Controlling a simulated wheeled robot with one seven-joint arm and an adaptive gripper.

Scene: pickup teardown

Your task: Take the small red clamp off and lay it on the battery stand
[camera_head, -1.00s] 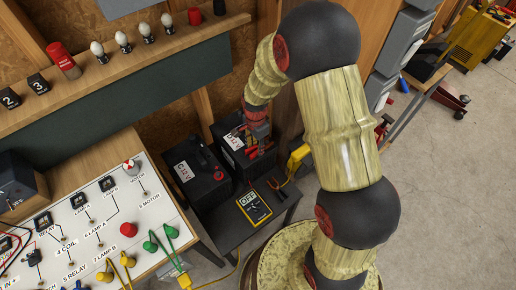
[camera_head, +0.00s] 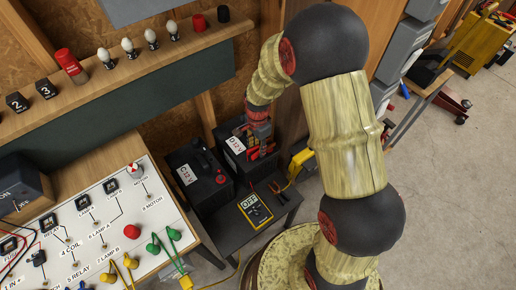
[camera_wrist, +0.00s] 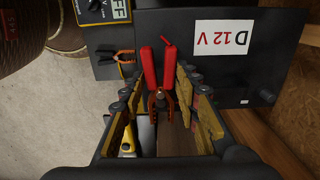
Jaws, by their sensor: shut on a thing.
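The small red clamp (camera_wrist: 149,68) has two red handles and shows between my fingers in the wrist view, at the edge of the black battery D (camera_wrist: 270,55). My gripper (camera_wrist: 160,108) is shut on it, with yellow-padded fingers on either side. Whether its jaws still touch a terminal cannot be told. In the head view my gripper (camera_head: 262,140) is at the right side of battery D (camera_head: 230,165), and the clamp is hard to pick out there. The dark battery stand (camera_head: 250,234) carries battery D and battery C (camera_head: 204,195).
A yellow multimeter (camera_head: 255,209) lies on the stand in front of the batteries. A yellow device (camera_head: 300,163) with orange leads is at the stand's right. A panel (camera_head: 130,215) with plugs and cables is at left, and a wooden wall stands behind.

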